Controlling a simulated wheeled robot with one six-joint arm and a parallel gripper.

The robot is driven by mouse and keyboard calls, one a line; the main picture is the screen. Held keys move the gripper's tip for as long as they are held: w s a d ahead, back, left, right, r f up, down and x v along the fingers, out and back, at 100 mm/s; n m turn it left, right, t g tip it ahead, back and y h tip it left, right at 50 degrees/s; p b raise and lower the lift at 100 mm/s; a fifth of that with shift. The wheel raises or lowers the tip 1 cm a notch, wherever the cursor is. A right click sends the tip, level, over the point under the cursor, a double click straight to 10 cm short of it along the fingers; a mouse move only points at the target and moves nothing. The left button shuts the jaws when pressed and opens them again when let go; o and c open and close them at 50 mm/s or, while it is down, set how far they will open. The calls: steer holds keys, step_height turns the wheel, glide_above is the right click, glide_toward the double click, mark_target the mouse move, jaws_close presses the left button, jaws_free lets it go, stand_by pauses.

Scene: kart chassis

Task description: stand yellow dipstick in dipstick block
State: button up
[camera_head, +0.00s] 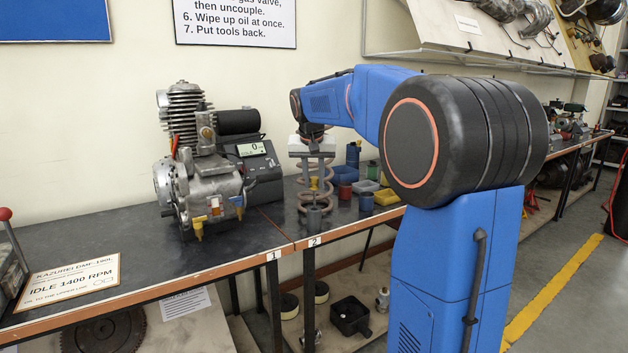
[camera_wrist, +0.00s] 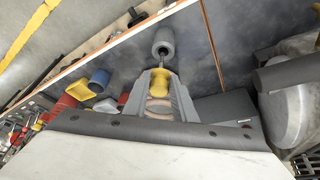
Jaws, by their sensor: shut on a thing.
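My gripper (camera_head: 315,180) points down over bench 2 and is shut on the yellow dipstick. In the wrist view the dipstick's yellow handle (camera_wrist: 160,80) sits between the grey fingers (camera_wrist: 160,93). Its thin dark rod runs from the handle to the dark hole of a grey round block (camera_wrist: 163,37), which I take for the dipstick block. The block also shows in the head view (camera_head: 314,218), upright on the bench below my gripper. The rod lines up with the hole; I cannot tell whether its tip is inside. The fingers hide part of the handle.
A brownish coil spring (camera_head: 301,196) shows around my gripper's outline in the head view. Blue, red, grey and yellow containers (camera_head: 386,197) stand close on the right. An engine (camera_head: 200,170) and dark scale (camera_head: 262,165) stand on the left. The bench's front edge is near.

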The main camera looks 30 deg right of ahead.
mark_target(314, 211)
steer(key=shift+f, duration=3.55)
stand_by(1.0)
steer(key=o, duration=1.1)
steer(key=shift+v, duration=8.7)
steer(key=s+a+f+n+y, duration=0.1)
steer(key=s+a+f, duration=0.3)
steer(key=s+f, duration=0.5)
steer(key=s+a+f+n+y, duration=0.1)
steer(key=s+a+f+n, duration=0.2)
steer(key=s, duration=1)
steer(key=s+a+f+n+t, duration=0.1)
steer(key=s+a+f+n, duration=0.1)
steer(key=s+a+f, duration=0.4)
steer(key=shift+s+a+f+n+y, duration=0.15)
steer(key=shift+s+f, duration=0.75)
steer(key=shift+f, duration=0.55)
steer(key=shift+s+a+f+n+y, duration=0.1)
steer(key=shift+s+f, duration=0.8)
steer(key=shift+f, duration=0.55)
steer(key=shift+s+a+f+n+y, duration=0.15)
steer(key=shift+s+f, duration=0.75)
steer(key=shift+f, duration=0.55)
